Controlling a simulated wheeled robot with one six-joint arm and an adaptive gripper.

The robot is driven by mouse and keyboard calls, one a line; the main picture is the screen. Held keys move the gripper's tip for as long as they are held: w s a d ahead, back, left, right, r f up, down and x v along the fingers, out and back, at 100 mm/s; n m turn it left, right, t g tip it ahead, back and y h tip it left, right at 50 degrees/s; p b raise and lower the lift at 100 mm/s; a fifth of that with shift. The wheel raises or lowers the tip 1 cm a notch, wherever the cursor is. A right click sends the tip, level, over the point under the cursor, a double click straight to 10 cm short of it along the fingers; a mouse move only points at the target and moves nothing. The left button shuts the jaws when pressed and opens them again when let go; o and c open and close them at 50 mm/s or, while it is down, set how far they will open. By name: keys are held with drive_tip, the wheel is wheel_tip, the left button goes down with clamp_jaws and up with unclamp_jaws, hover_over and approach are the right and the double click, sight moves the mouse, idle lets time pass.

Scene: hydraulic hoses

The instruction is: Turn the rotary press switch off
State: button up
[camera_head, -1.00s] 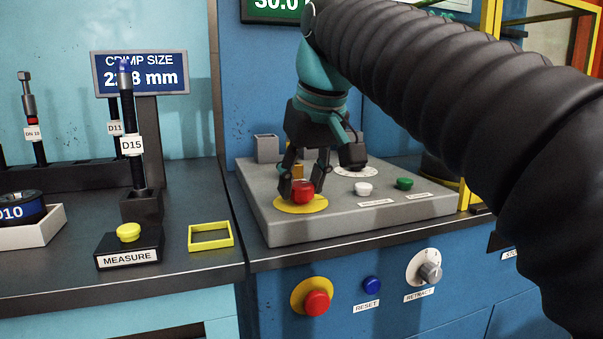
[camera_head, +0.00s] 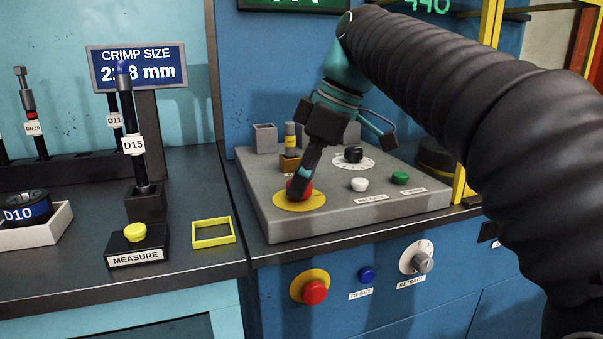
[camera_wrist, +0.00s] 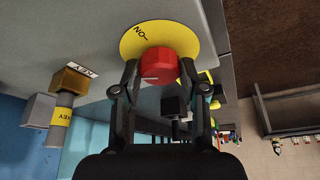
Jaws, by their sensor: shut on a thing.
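The rotary press switch is a red knob (camera_head: 304,194) on a yellow disc (camera_head: 288,205), at the front left of the grey console (camera_head: 385,211). In the wrist view the red knob (camera_wrist: 158,66) sits between the two fingertips, with a white line on its face. The yellow disc (camera_wrist: 150,32) there bears the letters "ON". My gripper (camera_head: 300,183) is shut on the knob from above. In the wrist view my gripper (camera_wrist: 160,72) has one finger on either side of it. Part of the knob is hidden by a finger in the head view.
Beside the switch stand a brass-coloured block with a yellow-labelled key (camera_head: 290,142), a black dial (camera_head: 353,155), a white button (camera_head: 360,184) and a green button (camera_head: 400,177). A second red button (camera_head: 315,292) is on the blue front panel, below the console.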

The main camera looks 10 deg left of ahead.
drive_tip(key=n+g, duration=0.1)
drive_tip(key=n, duration=0.1)
drive_tip(key=n+g, duration=0.1)
drive_tip(key=n, duration=0.2)
drive_tip(key=shift+w+a+n+h, duration=0.1)
drive_tip(key=shift+n+h, duration=0.2)
idle(0.4)
drive_tip(key=o, duration=1.1)
drive_tip(key=shift+o, duration=0.2)
